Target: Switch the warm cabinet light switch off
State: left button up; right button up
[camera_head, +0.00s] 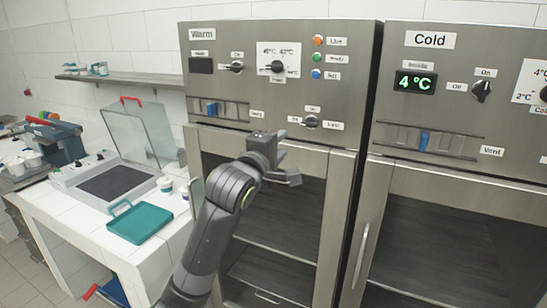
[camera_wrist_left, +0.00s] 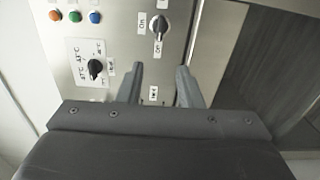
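The warm cabinet's light switch (camera_head: 310,121) is a small dark knob on the upper metal panel, with small labels around it. In the left wrist view the knob (camera_wrist_left: 160,26) shows near the top centre, beyond the fingertips. Its bar looks roughly upright there, but I cannot tell for sure which setting it points to. My left gripper (camera_head: 285,161) is in front of the warm cabinet, below and left of the knob and apart from it. Its two fingers (camera_wrist_left: 159,80) are spread with nothing between them. My right gripper is not in view.
The Warm panel also has a temperature dial (camera_head: 277,67), another knob (camera_head: 236,67), coloured buttons (camera_head: 317,58) and a vent slider (camera_head: 212,108). The cold cabinet (camera_head: 440,170) stands to the right. A white counter (camera_head: 80,215) with a teal tray (camera_head: 140,223) is at left.

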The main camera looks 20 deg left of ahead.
pick_arm(q)
jog(key=shift+s, duration=1.4)
jog(key=shift+f, duration=0.1)
